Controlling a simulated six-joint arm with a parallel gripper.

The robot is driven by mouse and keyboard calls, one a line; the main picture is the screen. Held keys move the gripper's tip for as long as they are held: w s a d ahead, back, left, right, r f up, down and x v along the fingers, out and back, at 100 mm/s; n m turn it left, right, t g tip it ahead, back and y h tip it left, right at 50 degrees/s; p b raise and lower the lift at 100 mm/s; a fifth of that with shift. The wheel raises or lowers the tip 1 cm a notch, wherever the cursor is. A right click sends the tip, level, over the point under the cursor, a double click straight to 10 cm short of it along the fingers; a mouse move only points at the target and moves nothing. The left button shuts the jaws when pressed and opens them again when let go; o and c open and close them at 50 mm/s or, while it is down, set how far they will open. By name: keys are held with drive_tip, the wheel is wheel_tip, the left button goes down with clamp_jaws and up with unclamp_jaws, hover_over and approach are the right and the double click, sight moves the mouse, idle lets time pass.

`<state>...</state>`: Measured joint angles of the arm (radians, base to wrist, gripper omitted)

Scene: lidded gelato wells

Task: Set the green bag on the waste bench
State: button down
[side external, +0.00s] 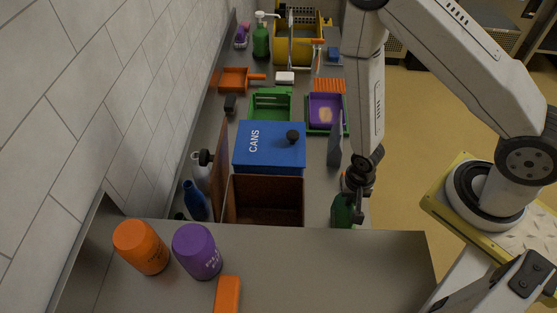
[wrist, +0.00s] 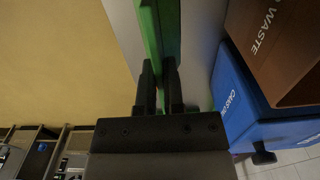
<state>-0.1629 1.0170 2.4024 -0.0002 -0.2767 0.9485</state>
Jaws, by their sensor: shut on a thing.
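My gripper (side external: 352,190) is at the right edge of the counter, pointing down. In the wrist view its two fingers (wrist: 160,85) are closed on a narrow green thing, which I take for the green bag (wrist: 168,30). In the side view the green bag (side external: 342,213) hangs under the fingers, partly hidden by them and by the near grey bench (side external: 330,265). I cannot tell whether it touches the counter. A brown open-topped bin (side external: 268,198) stands left of it; the wrist view shows WASTE on this bin (wrist: 265,30). No label marks a waste bench.
A blue CANS box (side external: 270,147) with a black knob adjoins the bin, whose brown lid (side external: 220,160) stands upright. Orange (side external: 141,247) and purple (side external: 197,251) containers and an orange block (side external: 227,295) occupy the near bench's left. Its right part is clear. A green crate (side external: 270,104) stands farther back.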

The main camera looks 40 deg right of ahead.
drive_tip(key=shift+f, duration=1.3)
drive_tip(key=c, duration=0.7)
unclamp_jaws()
drive_tip(key=shift+c, duration=0.2)
drive_tip(key=shift+r, duration=0.2)
drive_tip(key=shift+r, duration=3.7)
